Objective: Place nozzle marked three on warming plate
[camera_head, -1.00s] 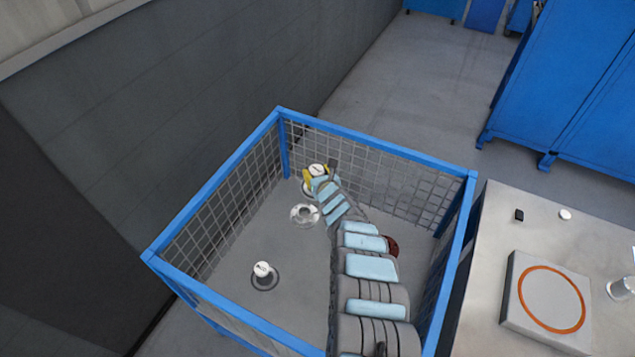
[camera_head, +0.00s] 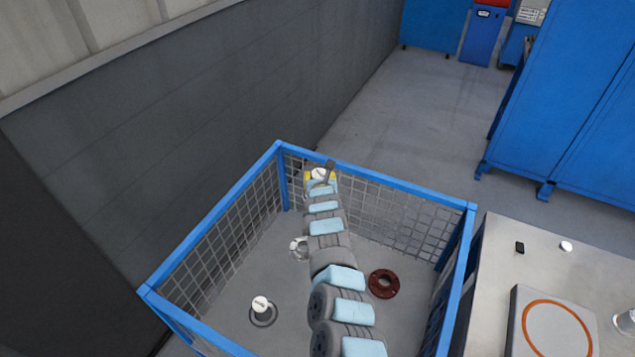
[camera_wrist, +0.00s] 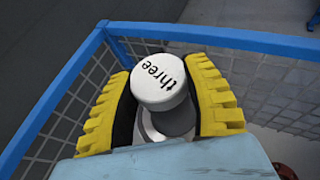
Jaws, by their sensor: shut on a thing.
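The nozzle marked three (camera_wrist: 160,82) has a white round cap with the word "three" on top and a grey metal body below. My gripper (camera_wrist: 165,105) has yellow ribbed fingers shut on it, one on each side. In the head view my gripper (camera_head: 320,180) holds the nozzle (camera_head: 319,173) near the far rim of the blue mesh crate, with the nozzle's lower part hidden. The warming plate (camera_head: 522,320) is probably the pale square block with an orange ring on the table at right, partly cut off by the frame.
The blue crate (camera_head: 210,230) holds another white-capped nozzle (camera_head: 261,306), a shiny metal flanged piece (camera_head: 298,247) partly behind my arm, and a dark red ring (camera_head: 383,283). The table (camera_head: 500,255) bears a small black item (camera_head: 520,248), a white disc (camera_head: 566,246) and a metal cylinder (camera_head: 625,321).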

